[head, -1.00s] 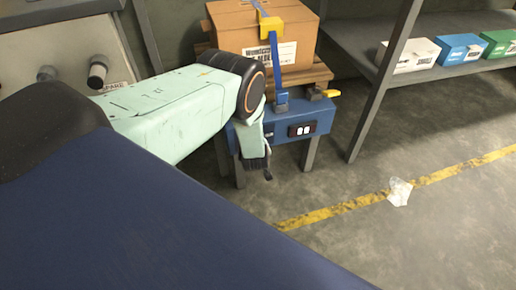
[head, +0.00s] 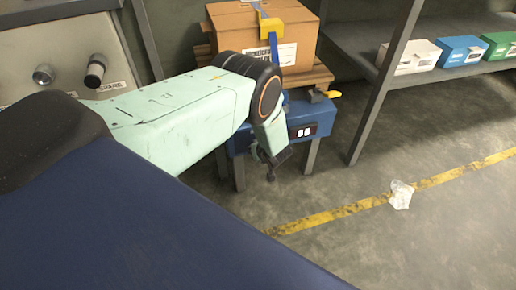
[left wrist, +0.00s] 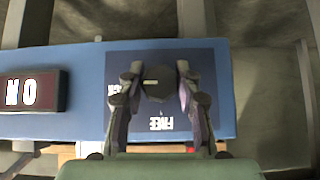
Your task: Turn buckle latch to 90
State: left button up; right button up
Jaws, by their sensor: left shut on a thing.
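A blue strap or lever (head: 273,48) runs up the front of a cardboard box (head: 235,22) to a yellow piece (head: 270,24) on top. A small yellow-tipped lever (head: 330,94) sits at the right of the bench top. I cannot tell which part is the buckle latch. My left gripper (head: 272,168) is at the front of the blue bench body (head: 318,113). My right gripper is out of view.
A small display (head: 303,132) with white characters is on the bench front; it also shows in the left wrist view (left wrist: 32,91). A shelf with cartons (head: 462,49) stands right. Crumpled white litter (head: 400,195) lies by the yellow floor line.

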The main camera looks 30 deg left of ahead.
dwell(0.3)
pick_arm(q)
jog(key=o, duration=1.2)
jog(key=v, duration=1.2)
jog(key=shift+d, duration=0.1)
